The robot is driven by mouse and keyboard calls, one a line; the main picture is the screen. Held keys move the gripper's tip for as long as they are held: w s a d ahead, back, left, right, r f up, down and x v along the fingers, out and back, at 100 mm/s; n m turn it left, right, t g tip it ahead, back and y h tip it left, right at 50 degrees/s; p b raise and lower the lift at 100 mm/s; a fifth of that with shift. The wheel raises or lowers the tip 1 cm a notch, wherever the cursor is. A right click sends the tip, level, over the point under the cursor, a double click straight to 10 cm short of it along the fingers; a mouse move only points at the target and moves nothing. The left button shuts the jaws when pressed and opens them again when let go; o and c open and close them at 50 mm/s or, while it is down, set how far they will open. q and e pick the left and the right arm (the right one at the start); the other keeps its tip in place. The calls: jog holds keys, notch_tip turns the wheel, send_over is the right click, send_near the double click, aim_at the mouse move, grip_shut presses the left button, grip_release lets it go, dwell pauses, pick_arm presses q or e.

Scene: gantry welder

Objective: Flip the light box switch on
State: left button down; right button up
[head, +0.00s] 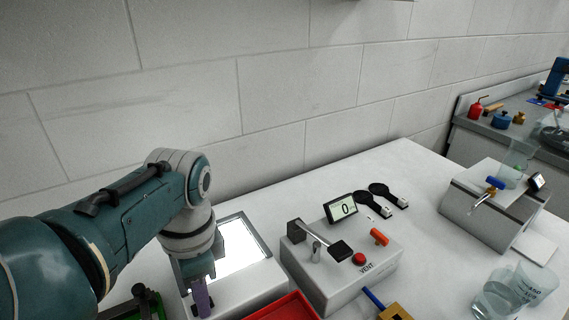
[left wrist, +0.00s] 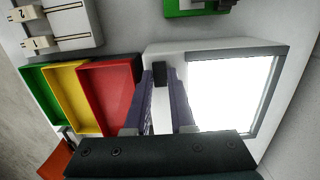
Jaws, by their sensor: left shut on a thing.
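The light box (head: 262,284) stands on the white table with its framed panel (head: 238,246) bright white. The left wrist view shows the same light box (left wrist: 152,55), with the lit panel (left wrist: 232,92) right of the fingers. Its small black switch (left wrist: 160,74) sits on the white casing beside the panel. My left gripper (left wrist: 162,84) has its purple fingers on either side of the switch, shut on it. In the head view my left gripper (head: 202,300) points down at the near part of the box, hiding the switch.
Red (left wrist: 108,88), yellow (left wrist: 65,92) and green (left wrist: 38,98) trays lie beside the light box. A white box marked VENT (head: 345,285) with a lever and red button stands right of it. Magnifiers (head: 375,198) lie behind.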

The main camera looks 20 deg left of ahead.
pick_arm(q)
jog(key=shift+s+a+r+h+p, duration=0.1)
jog(key=shift+s+r+h+p, duration=0.15)
jog(key=shift+p, duration=0.2)
jog(key=shift+w+f+t, duration=0.1)
jog(key=shift+f+t, duration=0.1)
jog(key=shift+t, duration=0.2)
jog(key=shift+f, duration=0.1)
pick_arm(e)
notch_tip(320, 180, up, 2)
jog(key=shift+r, duration=0.2)
pick_arm(q)
jog(key=c, duration=0.8)
grip_release()
jog(key=shift+o, duration=0.2)
notch_tip(320, 180, up, 10)
jog(key=p, duration=0.4)
jog(key=shift+s+a, duration=0.15)
jog(key=shift+s, duration=0.05)
pick_arm(e)
jog(key=shift+r, duration=2.1)
